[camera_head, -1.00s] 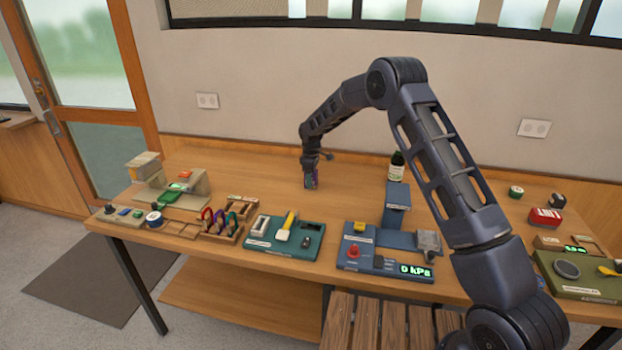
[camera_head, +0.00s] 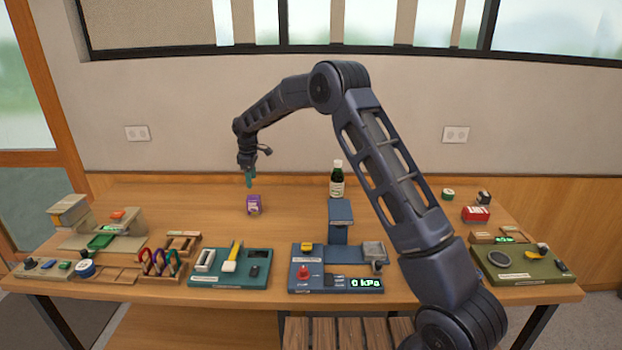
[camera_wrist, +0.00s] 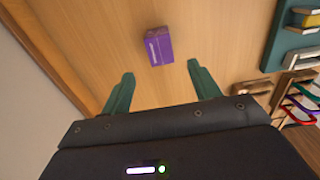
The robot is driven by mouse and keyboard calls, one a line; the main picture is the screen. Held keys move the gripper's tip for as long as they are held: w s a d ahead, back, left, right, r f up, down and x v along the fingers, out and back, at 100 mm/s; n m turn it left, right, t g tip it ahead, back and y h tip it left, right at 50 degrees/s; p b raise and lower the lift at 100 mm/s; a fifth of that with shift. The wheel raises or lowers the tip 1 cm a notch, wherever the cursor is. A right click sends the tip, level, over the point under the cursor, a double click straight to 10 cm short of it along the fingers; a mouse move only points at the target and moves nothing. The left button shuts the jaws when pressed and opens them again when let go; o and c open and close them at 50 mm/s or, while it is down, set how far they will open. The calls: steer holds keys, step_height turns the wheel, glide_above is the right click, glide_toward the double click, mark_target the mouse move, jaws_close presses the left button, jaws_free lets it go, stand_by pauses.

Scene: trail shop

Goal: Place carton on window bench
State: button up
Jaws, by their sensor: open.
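A small purple carton (camera_head: 254,205) stands on the wooden bench (camera_head: 220,215) under the window, near the middle towards the back. It also shows in the wrist view (camera_wrist: 158,46), beyond the fingertips and apart from them. My gripper (camera_head: 249,180) is above the bench, just behind and slightly left of the carton in the head view. In the wrist view my gripper (camera_wrist: 160,76) has its two green fingers spread wide with nothing between them.
A dark bottle (camera_head: 337,180) stands right of the carton. A teal tray (camera_head: 230,268), a blue gauge station (camera_head: 335,268) and a green station (camera_head: 520,266) line the front. Bench around the carton is clear.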

steer(key=s+d+r+m+t, duration=0.1)
steer(key=s+d+r+m, duration=0.25)
steer(key=d+r, duration=1.3)
steer(key=s+d+r+m+t, duration=0.1)
steer(key=s+d+r+m, duration=0.3)
steer(key=d, duration=0.5)
steer(key=s+d+r+m, duration=0.1)
steer(key=s+d+r, duration=0.2)
steer(key=s+d, duration=0.35)
steer(key=s+d+r+m+t, duration=0.15)
steer(key=s+d+m, duration=0.35)
steer(key=s+d, duration=0.8)
steer(key=s+d+f+m, duration=0.2)
steer(key=s+d, duration=0.2)
steer(key=s, duration=0.3)
steer(key=s+d+f+m+t, duration=0.1)
steer(key=s+d, duration=0.3)
steer(key=s, duration=0.4)
steer(key=shift+d+f+m, duration=0.25)
steer(key=shift+f+m, duration=0.5)
steer(key=shift+f, duration=0.05)
